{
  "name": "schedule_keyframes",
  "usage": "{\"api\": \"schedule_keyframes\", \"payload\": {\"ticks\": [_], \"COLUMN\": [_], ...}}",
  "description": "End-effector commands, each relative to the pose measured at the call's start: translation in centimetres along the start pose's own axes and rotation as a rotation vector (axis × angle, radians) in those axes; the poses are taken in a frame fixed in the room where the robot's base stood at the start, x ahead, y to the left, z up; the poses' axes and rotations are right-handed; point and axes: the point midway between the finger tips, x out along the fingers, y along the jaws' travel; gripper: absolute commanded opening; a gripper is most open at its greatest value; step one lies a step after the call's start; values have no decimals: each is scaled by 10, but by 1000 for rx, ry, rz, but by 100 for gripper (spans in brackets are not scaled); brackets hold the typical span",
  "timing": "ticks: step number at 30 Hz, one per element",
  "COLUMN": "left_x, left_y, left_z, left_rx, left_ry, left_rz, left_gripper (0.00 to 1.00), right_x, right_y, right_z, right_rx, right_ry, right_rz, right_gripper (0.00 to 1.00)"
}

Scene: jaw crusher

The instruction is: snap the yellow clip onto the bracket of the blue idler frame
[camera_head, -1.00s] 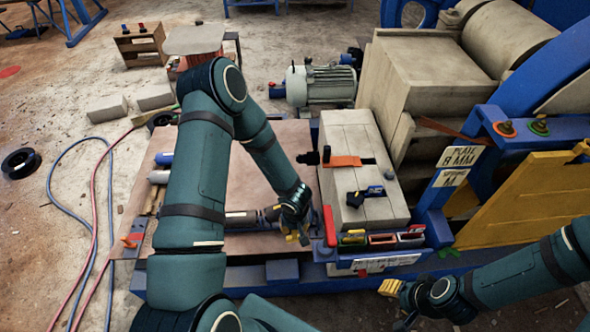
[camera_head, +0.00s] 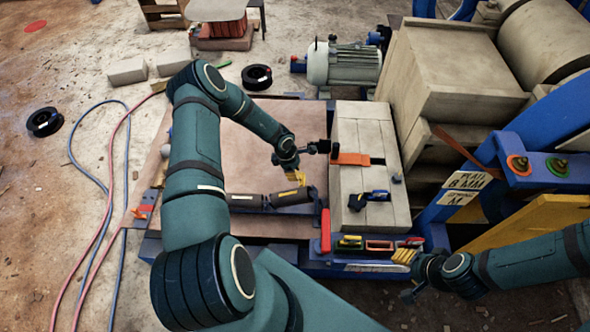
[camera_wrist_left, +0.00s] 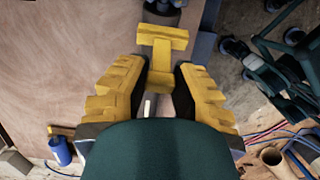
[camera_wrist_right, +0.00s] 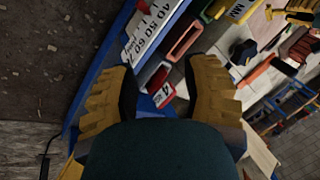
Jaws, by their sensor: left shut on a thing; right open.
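My left gripper (camera_head: 291,174) is shut on the yellow clip (camera_wrist_left: 162,55), a T-shaped piece sticking out beyond the fingertips in the left wrist view. The clip also shows in the head view (camera_head: 297,178), just behind the right-hand dark roller (camera_head: 292,197). The blue idler frame (camera_head: 268,211) carries the rollers on the brown board; arm and rollers hide much of it. Its bracket is too small to tell apart. The clip looks apart from the frame; its height is unclear. My right gripper (camera_head: 403,256) is open and empty near the front tool row.
A red-handled tool (camera_head: 325,231) stands right of the rollers. A tool row (camera_head: 379,246) lies along the blue front beam. A pale block (camera_head: 348,140) with clamps stands to the right, a motor (camera_head: 343,63) behind. Hoses (camera_head: 110,190) lie on the floor at left. The brown board (camera_head: 235,150) has bare room.

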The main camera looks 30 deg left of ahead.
Motion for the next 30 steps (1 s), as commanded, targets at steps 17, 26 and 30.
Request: {"api": "schedule_keyframes", "payload": {"ticks": [17,26,30], "left_x": [25,50,55], "left_y": [0,0,0], "left_z": [7,14,16], "left_rx": [3,3,3], "left_ry": [5,5,5], "left_rz": [0,0,-1], "left_gripper": [0,0,0], "right_x": [18,35,39], "right_y": [7,13,15], "right_z": [8,17,19], "right_rx": [-6,-11,-12], "right_ry": [-16,-33,-38], "right_rz": [-2,-4,-4], "right_gripper": [47,47,47]}}
